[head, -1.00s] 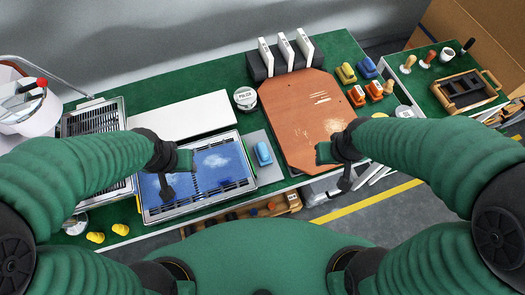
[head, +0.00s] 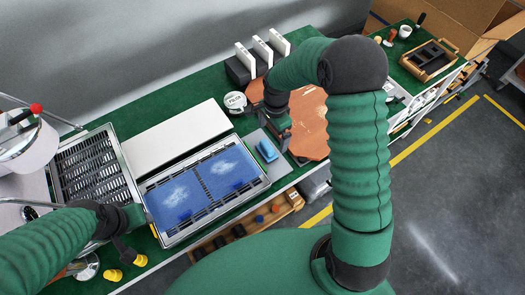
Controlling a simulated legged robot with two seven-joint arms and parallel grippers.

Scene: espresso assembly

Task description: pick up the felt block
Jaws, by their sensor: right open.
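The felt block, a small blue block (head: 267,152), lies on a grey strip (head: 251,140) between the blue-matted tray and the copper-coloured plate. My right gripper (head: 296,152) points down just right of the block, over the near-left edge of the plate. It is open with nothing seen between its fingers, apart from the block; its fingertips are small and partly hidden by the wrist. My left gripper (head: 122,250) hangs at the lower left, by the front edge of the bench, far from the block. Its jaws are too dark to read.
The tray with blue mats (head: 203,187) lies left of the block. A white panel (head: 176,137) and a round labelled puck (head: 235,101) stand behind. The copper-coloured plate (head: 312,118) is partly covered by my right arm. Yellow pieces (head: 113,275) sit at the front left.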

